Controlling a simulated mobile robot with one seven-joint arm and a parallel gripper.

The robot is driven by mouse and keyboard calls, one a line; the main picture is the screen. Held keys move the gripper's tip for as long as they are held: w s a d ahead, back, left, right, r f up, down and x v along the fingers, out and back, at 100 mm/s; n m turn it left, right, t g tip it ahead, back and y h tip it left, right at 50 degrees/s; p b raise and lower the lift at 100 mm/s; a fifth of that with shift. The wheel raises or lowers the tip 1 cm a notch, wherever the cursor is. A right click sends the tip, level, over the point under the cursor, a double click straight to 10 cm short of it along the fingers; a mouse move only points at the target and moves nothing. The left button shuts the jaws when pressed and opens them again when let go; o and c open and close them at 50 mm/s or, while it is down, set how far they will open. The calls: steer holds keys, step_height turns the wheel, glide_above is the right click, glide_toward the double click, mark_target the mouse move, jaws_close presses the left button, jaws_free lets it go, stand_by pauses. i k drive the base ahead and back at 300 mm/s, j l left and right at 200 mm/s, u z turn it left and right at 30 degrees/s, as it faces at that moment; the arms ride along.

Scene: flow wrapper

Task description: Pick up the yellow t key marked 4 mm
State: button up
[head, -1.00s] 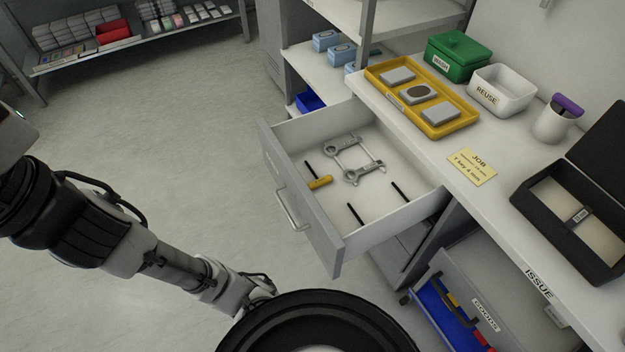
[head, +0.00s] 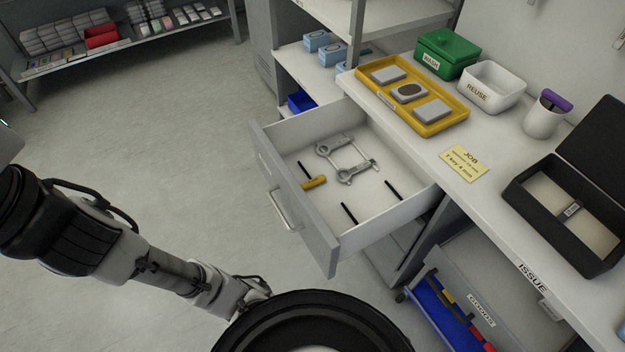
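A yellow-handled T key (head: 314,182) with a thin black shaft lies in the open upper drawer (head: 327,250), near its front left. Any size mark on it is too small to read. Two more black shafts, one at the drawer's front (head: 349,213) and one at the right (head: 393,189), stand out from the white floor; their handles cannot be made out. A yellow job card (head: 464,164) on the counter appears to read T key 4 mm. My arm reaches in from the left, below the drawer. My gripper is not in view.
Grey metal brackets (head: 346,157) lie in the drawer behind the yellow T key. The drawer's front panel and handle (head: 284,211) stick out over the floor. A lower drawer with a blue tray (head: 436,312) is also open. The counter holds a yellow tray (head: 457,118), bins and a black case (head: 526,205).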

mark_target(311, 182)
steer(key=i+j, duration=0.1)
steer(key=j, duration=0.25)
steer(key=i+j+u, duration=0.15)
steer(key=j, duration=0.25)
steer(key=i+j, duration=0.1)
steer(key=j, duration=0.25)
steer(key=i+j+u, duration=0.1)
steer(key=j, duration=0.25)
